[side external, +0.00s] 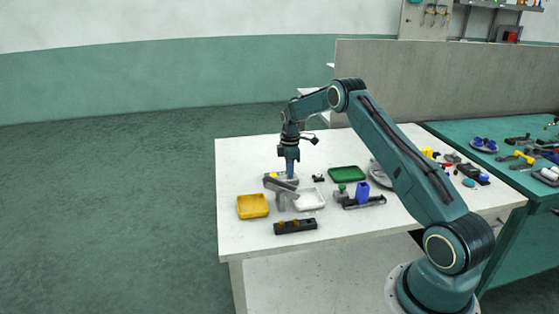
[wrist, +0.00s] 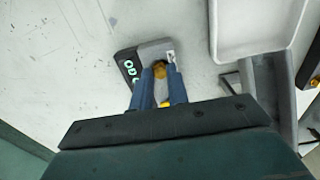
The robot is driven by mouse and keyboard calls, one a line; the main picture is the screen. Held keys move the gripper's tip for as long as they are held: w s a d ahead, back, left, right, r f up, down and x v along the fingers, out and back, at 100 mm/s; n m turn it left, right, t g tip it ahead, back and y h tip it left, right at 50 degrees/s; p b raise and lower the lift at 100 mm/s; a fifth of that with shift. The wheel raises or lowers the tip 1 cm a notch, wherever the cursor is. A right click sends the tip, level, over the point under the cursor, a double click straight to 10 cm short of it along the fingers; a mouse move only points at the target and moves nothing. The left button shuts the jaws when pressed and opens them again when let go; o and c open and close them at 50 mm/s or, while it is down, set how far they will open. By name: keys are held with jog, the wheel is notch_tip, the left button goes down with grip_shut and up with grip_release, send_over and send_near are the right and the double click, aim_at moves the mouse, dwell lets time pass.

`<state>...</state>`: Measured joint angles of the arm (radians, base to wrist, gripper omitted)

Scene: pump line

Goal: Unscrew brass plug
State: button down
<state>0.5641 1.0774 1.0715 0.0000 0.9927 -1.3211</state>
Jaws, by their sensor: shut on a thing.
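The brass plug (wrist: 160,70) shows in the wrist view between the blue fingertips of my gripper (wrist: 161,76), which is shut on it. The plug is at a grey block (wrist: 150,50) with a dark end bearing lit green characters. I cannot tell how far the plug is threaded in. A small yellow piece (wrist: 166,104) shows lower down between the fingers. In the side view my gripper (side external: 289,168) points straight down over the block, and the plug is too small to make out there.
A white tray (side external: 309,207) and a grey angled part (side external: 281,189) stand close to my gripper. A yellow tray (side external: 252,207), a green tray (side external: 346,174) and a dark block with brass-coloured pieces (side external: 295,227) are nearby. The white table's left side is clear.

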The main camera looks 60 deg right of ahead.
jog(key=shift+n, duration=2.2)
jog(key=n, duration=0.5)
jog(key=shift+n, duration=1)
jog(key=shift+n, duration=1.2)
jog(key=n, duration=0.4)
jog(key=shift+n, duration=0.3)
